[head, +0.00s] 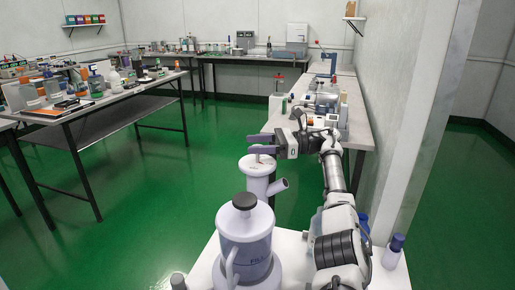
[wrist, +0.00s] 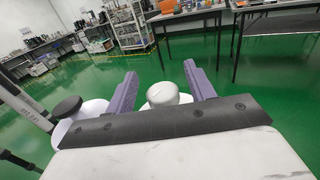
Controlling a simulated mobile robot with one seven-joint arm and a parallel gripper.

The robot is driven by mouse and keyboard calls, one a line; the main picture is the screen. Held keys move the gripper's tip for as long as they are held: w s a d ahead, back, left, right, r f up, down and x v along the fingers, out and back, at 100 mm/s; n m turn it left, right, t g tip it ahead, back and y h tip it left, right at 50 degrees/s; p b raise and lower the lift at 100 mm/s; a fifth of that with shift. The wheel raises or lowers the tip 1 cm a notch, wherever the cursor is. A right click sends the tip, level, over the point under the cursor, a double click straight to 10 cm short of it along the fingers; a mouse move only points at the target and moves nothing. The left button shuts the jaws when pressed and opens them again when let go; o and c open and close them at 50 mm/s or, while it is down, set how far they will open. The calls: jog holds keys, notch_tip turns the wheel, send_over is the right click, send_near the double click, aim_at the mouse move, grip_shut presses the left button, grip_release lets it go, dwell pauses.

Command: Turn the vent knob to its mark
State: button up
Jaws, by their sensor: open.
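A white vessel with a side spout (head: 278,187) stands in front of my base. Its round white top (head: 257,164), which looks like the knob, is below my gripper's fingers in the head view. In the wrist view the white round top (wrist: 168,94) lies between the two purple fingers, with gaps at both sides. My gripper (head: 256,144) is open and empty; its fingers also show in the wrist view (wrist: 160,70). I cannot make out a mark on the knob.
A larger vessel labelled FILL (head: 245,245) with a black cap (head: 244,201) stands close by. Small bottles (head: 394,249) stand at the right of the white surface (head: 398,278). A cluttered bench (head: 358,115) runs along the right wall.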

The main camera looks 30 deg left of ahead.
notch_tip(320, 180, up, 19)
jog(key=p, duration=0.8)
jog(key=shift+f, duration=0.1)
